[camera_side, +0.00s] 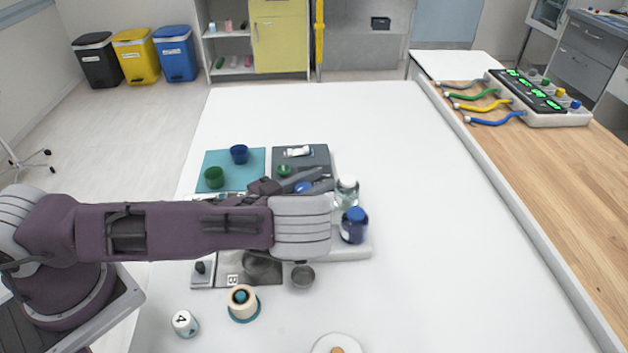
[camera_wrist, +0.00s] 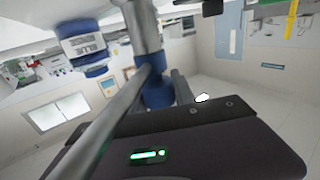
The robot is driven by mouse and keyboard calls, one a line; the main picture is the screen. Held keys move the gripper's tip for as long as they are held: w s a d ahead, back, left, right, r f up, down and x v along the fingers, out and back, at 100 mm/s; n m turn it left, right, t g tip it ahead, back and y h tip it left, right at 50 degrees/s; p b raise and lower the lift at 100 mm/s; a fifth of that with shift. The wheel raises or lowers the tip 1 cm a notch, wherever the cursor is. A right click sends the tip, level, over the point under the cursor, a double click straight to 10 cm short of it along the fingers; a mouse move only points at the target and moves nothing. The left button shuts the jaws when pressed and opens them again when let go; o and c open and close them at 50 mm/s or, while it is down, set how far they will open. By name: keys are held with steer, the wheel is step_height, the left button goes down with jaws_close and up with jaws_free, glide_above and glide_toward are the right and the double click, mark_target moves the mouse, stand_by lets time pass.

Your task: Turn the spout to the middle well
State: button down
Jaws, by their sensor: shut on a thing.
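My gripper (camera_side: 316,180) is at the middle of the table, over the cluster of small equipment. In the wrist view its two dark fingers (camera_wrist: 158,92) are closed on a blue part (camera_wrist: 157,93) at the end of a bright metal tube (camera_wrist: 143,28). The blue part also shows between the fingers in the side view (camera_side: 303,187). I cannot tell for sure whether this tube is the spout. My arm hides much of the apparatus, and I cannot make out the middle well or which way the spout points.
A blue bottle (camera_side: 354,228) and a clear bottle (camera_side: 347,188) stand right of my gripper. Blue and green cups (camera_side: 239,154) (camera_side: 214,177) stand on a teal mat (camera_side: 222,157). A metal cup (camera_side: 302,276) is in front. The table's right side (camera_side: 440,190) is clear.

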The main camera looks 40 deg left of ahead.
steer(key=shift+d+h, duration=0.1)
steer(key=shift+h, duration=0.4)
steer(key=c, duration=1)
jaws_free()
steer(key=shift+c, duration=0.2)
steer(key=shift+y, duration=0.3)
